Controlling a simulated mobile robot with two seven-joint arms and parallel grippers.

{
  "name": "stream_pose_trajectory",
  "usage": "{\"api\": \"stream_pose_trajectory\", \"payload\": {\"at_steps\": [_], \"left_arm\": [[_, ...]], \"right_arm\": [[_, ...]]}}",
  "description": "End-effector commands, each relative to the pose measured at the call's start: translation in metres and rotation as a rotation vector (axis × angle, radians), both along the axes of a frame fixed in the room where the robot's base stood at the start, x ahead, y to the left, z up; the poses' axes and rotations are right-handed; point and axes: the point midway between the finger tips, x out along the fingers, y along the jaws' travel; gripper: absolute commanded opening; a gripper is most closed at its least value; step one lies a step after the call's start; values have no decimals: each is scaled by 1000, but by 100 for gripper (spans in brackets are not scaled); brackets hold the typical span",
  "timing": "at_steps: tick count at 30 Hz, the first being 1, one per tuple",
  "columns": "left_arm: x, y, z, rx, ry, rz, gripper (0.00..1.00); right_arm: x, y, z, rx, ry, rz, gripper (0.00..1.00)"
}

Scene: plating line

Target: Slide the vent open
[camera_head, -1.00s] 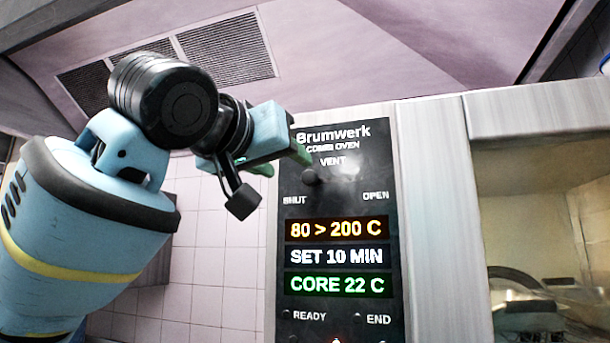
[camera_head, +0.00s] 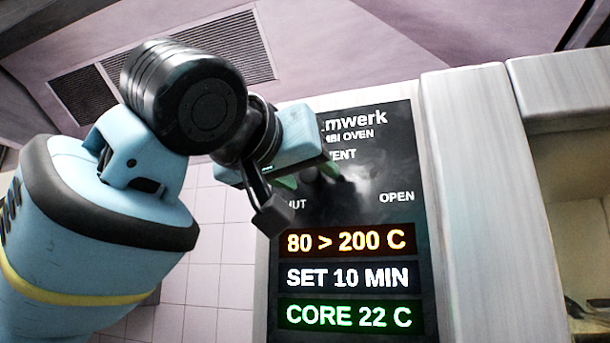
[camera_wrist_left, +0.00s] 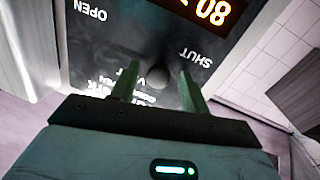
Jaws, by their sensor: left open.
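The vent knob (camera_wrist_left: 158,76) is a small dark round knob on the black oven panel (camera_head: 365,205). It sits toward the SHUT label, away from OPEN. In the left wrist view it shows between the two green fingers of my left gripper (camera_wrist_left: 158,88), with gaps on both sides. My left gripper (camera_head: 308,176) is open and empty at the panel's upper left in the head view. It hides part of the VENT and SHUT labels there, and the knob is hard to make out beside the fingers. Whether a finger touches the panel cannot be told. My right gripper is out of view.
Lit displays (camera_head: 347,277) on the panel read 80 > 200 C, SET 10 MIN and CORE 22 C. A pale upright post (camera_head: 490,200) stands right of the panel, with an open compartment (camera_head: 580,190) beyond it. A tiled wall (camera_head: 215,260) lies behind to the left.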

Motion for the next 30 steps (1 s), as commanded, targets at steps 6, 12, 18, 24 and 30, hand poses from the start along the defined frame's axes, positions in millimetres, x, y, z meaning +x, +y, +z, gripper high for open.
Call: {"api": "stream_pose_trajectory", "payload": {"at_steps": [6, 12, 18, 24, 30], "left_arm": [[0, 0, 0, 0, 0, 0, 43], [0, 0, 0, 0, 0, 0, 17], [0, 0, 0, 0, 0, 0, 0], [-2, -7, 0, 0, 1, -2, 0], [-14, -42, -1, 1, 1, -5, 0]], "right_arm": [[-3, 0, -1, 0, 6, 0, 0], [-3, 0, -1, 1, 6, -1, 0], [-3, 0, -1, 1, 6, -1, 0], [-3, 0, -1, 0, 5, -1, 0], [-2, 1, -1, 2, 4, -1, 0]]}}
